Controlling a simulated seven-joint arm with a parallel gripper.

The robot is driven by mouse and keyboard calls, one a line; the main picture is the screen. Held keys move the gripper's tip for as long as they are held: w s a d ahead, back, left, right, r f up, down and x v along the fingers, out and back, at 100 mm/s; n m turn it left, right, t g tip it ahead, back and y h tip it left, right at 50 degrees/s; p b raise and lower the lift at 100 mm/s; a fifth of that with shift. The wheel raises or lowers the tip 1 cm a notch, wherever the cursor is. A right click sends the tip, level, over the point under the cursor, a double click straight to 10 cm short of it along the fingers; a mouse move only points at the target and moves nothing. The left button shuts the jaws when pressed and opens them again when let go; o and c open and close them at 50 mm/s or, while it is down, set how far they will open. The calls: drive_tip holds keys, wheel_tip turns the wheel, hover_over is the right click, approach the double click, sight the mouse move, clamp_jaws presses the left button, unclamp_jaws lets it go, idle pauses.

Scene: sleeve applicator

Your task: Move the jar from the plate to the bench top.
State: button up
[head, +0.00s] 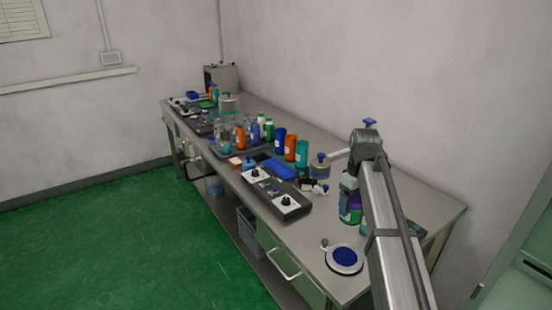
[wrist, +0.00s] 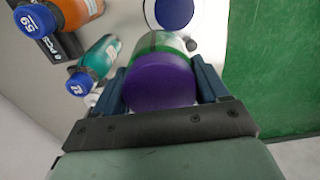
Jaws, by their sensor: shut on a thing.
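The jar (wrist: 160,85) has a purple lid and green contents in a clear body. In the wrist view it sits between the two dark fingers of my gripper (wrist: 161,80), which is shut on it. In the head view the jar (head: 354,205) shows in purple and green below my gripper (head: 349,190), partly hidden by my arm. The plate (head: 345,257), a blue disc with a pale rim, lies at the front of the bench with nothing on it. It also shows in the wrist view (wrist: 173,12), beyond the jar. I cannot tell whether the jar touches the bench top (head: 415,190).
Control boxes (head: 275,190) and several coloured bottles (head: 290,147) crowd the bench's middle.

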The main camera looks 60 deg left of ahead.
drive_tip(key=w+a+r, duration=0.5)
drive_tip(key=w+a, duration=0.5)
drive_tip(key=a, duration=0.2)
drive_tip(key=f, duration=1.8)
drive_tip(key=shift+s+d+f, duration=0.15)
drive_tip(key=shift+s+f, duration=0.05)
drive_tip(key=shift+f, duration=0.05)
drive_tip(key=shift+f, duration=0.15)
drive_tip(key=o, duration=1.2)
wheel_tip(320, 180, up, 12)
drive_tip(key=shift+r, duration=0.15)
